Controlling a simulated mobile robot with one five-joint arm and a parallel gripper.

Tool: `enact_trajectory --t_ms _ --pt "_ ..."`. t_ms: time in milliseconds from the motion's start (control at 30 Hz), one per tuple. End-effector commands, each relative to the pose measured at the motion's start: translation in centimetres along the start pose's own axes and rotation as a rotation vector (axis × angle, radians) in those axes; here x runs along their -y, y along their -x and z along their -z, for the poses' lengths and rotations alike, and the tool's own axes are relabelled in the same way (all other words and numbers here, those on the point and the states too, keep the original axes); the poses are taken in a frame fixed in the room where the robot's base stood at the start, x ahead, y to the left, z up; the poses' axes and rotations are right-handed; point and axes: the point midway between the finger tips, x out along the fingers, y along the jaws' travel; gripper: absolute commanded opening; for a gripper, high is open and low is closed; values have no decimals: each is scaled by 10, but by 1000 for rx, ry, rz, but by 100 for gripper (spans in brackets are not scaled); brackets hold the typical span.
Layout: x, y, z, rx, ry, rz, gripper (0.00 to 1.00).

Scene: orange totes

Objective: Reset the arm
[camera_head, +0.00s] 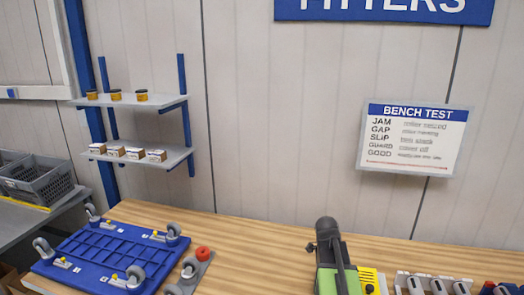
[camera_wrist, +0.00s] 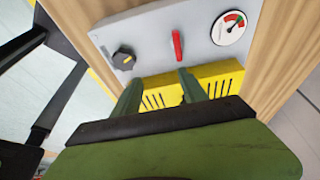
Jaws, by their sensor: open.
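My gripper (camera_wrist: 159,79) shows in the wrist view with its two grey-green fingers apart and nothing between them. The fingertips are in front of a yellow vented part (camera_wrist: 222,78) of a bench device with a grey panel (camera_wrist: 150,40); I cannot tell whether they touch it. The panel carries a black knob (camera_wrist: 123,58), a red lever (camera_wrist: 178,45) and a round gauge (camera_wrist: 231,27). In the head view my green and black arm rises at the lower middle, and its gripper end is hidden. A bit of the yellow part (camera_head: 369,279) shows beside it.
Several small parts stand at the lower right. Wall shelves (camera_head: 130,103), a grey crate (camera_head: 38,180) and a BENCH TEST sign (camera_head: 415,138) are behind.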

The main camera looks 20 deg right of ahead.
Motion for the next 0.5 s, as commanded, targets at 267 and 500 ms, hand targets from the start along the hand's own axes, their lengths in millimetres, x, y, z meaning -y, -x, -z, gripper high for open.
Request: enact_trajectory --t_ms 267,500 --pt "-78 19 -209 98 820 126 50" --pt "-141 30 -280 168 1591 253 50"
